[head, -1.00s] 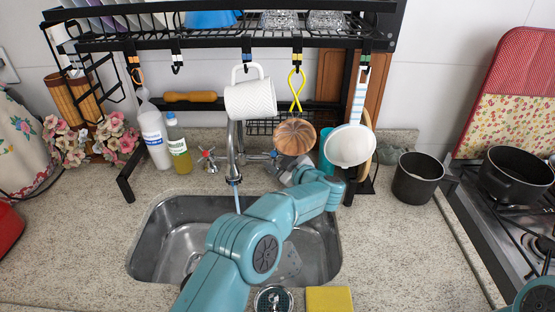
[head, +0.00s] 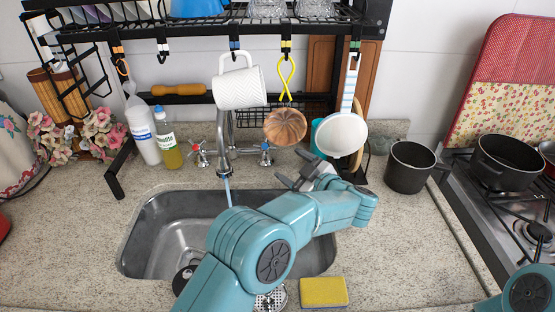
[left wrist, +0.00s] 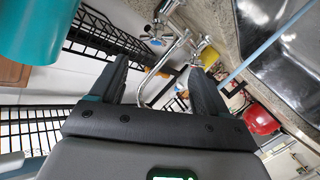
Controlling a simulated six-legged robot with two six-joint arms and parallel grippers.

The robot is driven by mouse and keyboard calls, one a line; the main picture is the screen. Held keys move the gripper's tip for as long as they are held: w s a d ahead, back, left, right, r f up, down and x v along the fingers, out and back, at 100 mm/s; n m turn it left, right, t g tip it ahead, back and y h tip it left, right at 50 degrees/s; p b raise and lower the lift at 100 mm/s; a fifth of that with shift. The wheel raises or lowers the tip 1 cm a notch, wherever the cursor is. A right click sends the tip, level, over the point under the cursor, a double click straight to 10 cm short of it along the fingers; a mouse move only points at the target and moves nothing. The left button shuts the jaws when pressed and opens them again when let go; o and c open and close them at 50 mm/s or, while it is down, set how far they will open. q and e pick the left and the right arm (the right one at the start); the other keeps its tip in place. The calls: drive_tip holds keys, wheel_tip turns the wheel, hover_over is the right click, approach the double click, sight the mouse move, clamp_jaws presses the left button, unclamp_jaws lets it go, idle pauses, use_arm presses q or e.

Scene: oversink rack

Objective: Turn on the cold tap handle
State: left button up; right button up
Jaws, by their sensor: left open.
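The cold tap handle (head: 265,155), with a blue centre, sits on the counter right of the spout (head: 223,135). The hot handle (head: 200,153), with a red centre, is on the left. A pale blue water stream (head: 227,190) runs from the spout into the sink. My left gripper (head: 293,168) is open and empty, to the right of the cold handle and apart from it. In the left wrist view, the cold handle (left wrist: 154,40) shows beyond the open fingers (left wrist: 160,85). My right gripper is out of view.
A black rack (head: 290,32) stands over the sink (head: 160,240). A white mug (head: 240,88), wooden mould (head: 285,126) and white strainer (head: 343,135) hang near the tap. Bottles (head: 167,145) stand left; a dark pot (head: 410,167) stands right. A sponge (head: 323,291) lies in front.

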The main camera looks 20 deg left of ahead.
use_arm(q)
drive_tip(key=v, duration=0.5)
drive_tip(key=shift+s+d, duration=0.1)
idle(0.4)
